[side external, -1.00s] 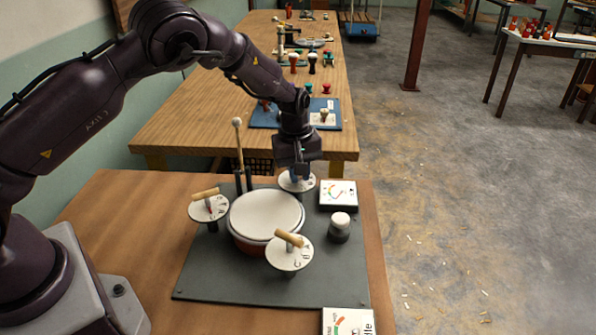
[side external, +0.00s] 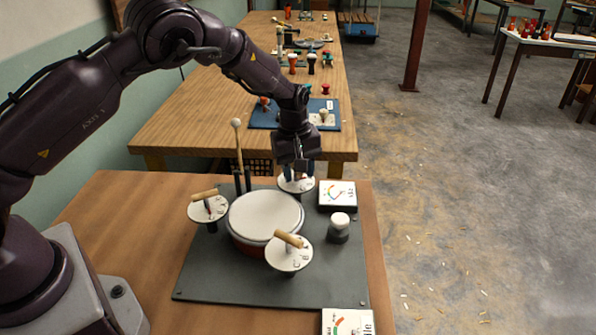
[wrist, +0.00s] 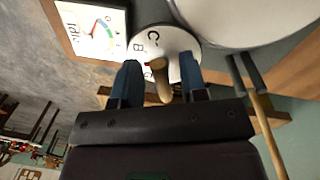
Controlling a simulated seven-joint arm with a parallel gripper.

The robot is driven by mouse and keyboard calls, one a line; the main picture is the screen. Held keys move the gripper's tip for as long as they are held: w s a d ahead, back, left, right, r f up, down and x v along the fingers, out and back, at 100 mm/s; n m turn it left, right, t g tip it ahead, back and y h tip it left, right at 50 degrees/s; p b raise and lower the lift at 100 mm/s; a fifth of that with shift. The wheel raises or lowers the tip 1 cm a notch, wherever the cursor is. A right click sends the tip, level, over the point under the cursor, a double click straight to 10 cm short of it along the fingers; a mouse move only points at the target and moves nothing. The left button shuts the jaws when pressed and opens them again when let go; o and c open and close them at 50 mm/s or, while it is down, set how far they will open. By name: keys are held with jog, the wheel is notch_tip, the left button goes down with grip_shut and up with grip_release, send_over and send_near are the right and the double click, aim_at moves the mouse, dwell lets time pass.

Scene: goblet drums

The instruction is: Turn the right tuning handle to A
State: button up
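A drum (side external: 265,214) with a white head sits on a dark board. Three lettered white dials with wooden handles surround it: left (side external: 207,209), front right (side external: 289,254) and back (side external: 296,184). My gripper (side external: 297,176) is lowered over the back dial and hides most of its handle. In the wrist view my gripper's blue fingers (wrist: 160,83) are apart, one on each side of that wooden handle (wrist: 161,82), with gaps showing. The back dial (wrist: 178,42) shows C and B; a letter near the handle is partly covered. The front right handle slants across its dial.
A gauge plate (side external: 338,194) lies right of the back dial, close to my gripper, and another gauge plate (side external: 347,322) is at the front. A white-topped knob (side external: 339,226) stands at the right. An upright mallet (side external: 238,145) stands behind the drum.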

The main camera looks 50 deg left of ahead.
notch_tip(320, 180, up, 12)
jog(key=shift+s+a, duration=0.15)
jog(key=shift+s, duration=0.2)
jog(key=s+r+m+t, duration=0.1)
jog(key=s+r+m, duration=0.3)
jog(key=s, duration=0.6)
jog(key=s+d+r+m+t, duration=0.1)
jog(key=s+r+m, duration=0.3)
jog(key=s, duration=0.6)
jog(key=s+r+m+t, duration=0.2)
jog(key=s+r+m, duration=0.3)
jog(key=s, duration=0.5)
jog(key=shift+s+d+r+t, duration=0.2)
jog(key=shift+d+r+t, duration=0.2)
jog(key=shift+r, duration=0.05)
